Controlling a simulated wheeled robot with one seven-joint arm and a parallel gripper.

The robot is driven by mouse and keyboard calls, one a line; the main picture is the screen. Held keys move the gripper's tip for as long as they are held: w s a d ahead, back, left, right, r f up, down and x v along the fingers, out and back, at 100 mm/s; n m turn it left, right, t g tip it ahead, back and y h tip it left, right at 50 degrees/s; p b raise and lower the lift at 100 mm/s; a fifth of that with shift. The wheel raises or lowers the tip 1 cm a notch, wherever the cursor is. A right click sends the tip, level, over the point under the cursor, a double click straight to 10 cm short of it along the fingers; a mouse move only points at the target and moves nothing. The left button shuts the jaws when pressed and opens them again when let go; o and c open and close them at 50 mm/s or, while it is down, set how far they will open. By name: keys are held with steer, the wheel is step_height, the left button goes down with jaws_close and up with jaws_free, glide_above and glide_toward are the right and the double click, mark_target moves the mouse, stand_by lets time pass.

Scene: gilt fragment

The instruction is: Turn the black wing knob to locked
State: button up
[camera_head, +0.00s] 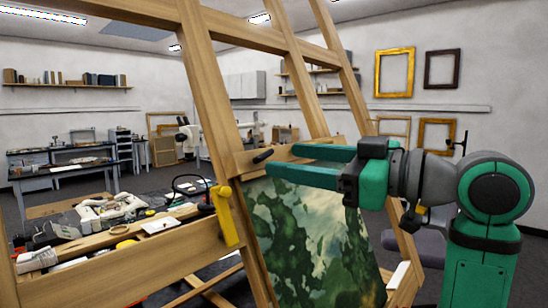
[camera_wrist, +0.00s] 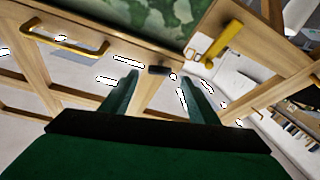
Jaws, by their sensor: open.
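The black wing knob (camera_head: 263,156) is a small dark bar on the wooden crosspiece (camera_head: 240,164) of the easel, above the painting's top edge. It also shows in the wrist view (camera_wrist: 159,70), where it lies crosswise. My green gripper (camera_head: 281,161) is open and empty, with its fingers reaching left toward the knob. In the wrist view the knob appears between and just beyond the two fingertips (camera_wrist: 160,76). I see no contact between fingers and knob. No lock marking is legible.
The green landscape painting (camera_head: 315,240) stands under the crosspiece, below my fingers. A yellow handle (camera_head: 228,216) sits at its left, and another yellow handle (camera_wrist: 66,40) shows in the wrist view. Easel posts (camera_head: 215,80) rise close by. A cluttered bench (camera_head: 120,225) lies left.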

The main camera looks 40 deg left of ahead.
mark_target(268, 156)
steer(key=shift+a, duration=2.45)
steer(key=shift+s, duration=0.1)
steer(key=c, duration=1.1)
